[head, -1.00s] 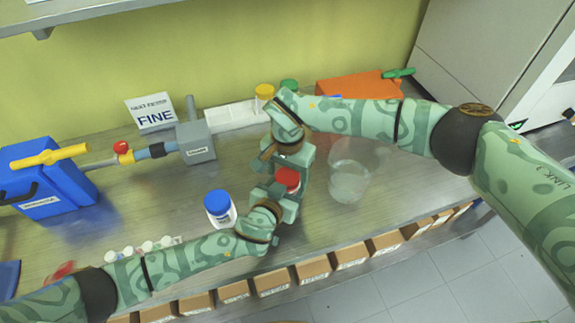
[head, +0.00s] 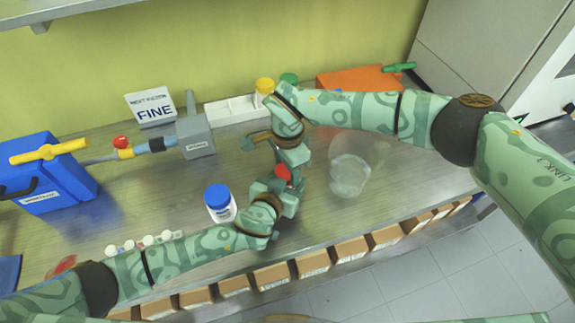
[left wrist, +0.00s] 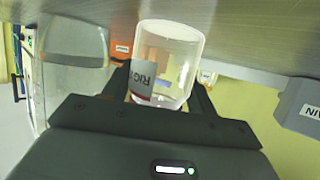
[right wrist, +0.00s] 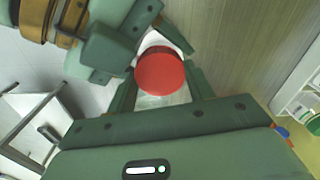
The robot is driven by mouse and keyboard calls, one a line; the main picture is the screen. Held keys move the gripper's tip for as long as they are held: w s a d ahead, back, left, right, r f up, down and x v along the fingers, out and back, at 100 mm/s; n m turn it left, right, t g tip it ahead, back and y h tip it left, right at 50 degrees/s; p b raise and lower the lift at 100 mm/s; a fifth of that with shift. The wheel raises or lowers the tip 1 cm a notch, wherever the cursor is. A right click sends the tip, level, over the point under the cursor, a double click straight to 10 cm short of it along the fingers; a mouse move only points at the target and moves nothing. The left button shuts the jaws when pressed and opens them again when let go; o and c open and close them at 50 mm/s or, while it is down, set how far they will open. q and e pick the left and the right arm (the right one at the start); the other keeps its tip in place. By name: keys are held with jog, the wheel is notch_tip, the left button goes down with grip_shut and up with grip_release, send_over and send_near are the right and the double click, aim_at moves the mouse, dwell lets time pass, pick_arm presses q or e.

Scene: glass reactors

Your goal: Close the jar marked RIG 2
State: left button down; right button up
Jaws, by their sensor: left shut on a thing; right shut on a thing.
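The clear jar (left wrist: 165,62), with part of a label reading "RIG", is between the fingers of my left gripper (left wrist: 160,98). The number on the label is hidden. In the head view my left gripper (head: 278,196) is at the front middle of the bench. A red lid (right wrist: 160,72) is between the fingers of my right gripper (right wrist: 163,88); clear glass shows around its edge. In the head view the red lid (head: 283,172) is partly covered between the two grippers. I cannot tell whether the lid is seated on the jar.
A white bottle with a blue cap (head: 219,202) stands left of the grippers. A large clear glass vessel (head: 349,178) stands right. Behind are a white tray (head: 230,112), yellow-capped and green-capped containers and an orange case (head: 350,78). A blue box (head: 45,180) stands far left.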

jog(key=o, duration=1.1)
jog(key=shift+c, duration=0.2)
jog(key=shift+r, duration=2.25)
jog(key=shift+c, duration=0.4)
notch_tip(320, 180, up, 4)
jog(key=shift+f+n, duration=0.25)
jog(key=shift+n, duration=0.75)
jog(key=shift+f, duration=4.05)
jog(key=shift+c, duration=0.2)
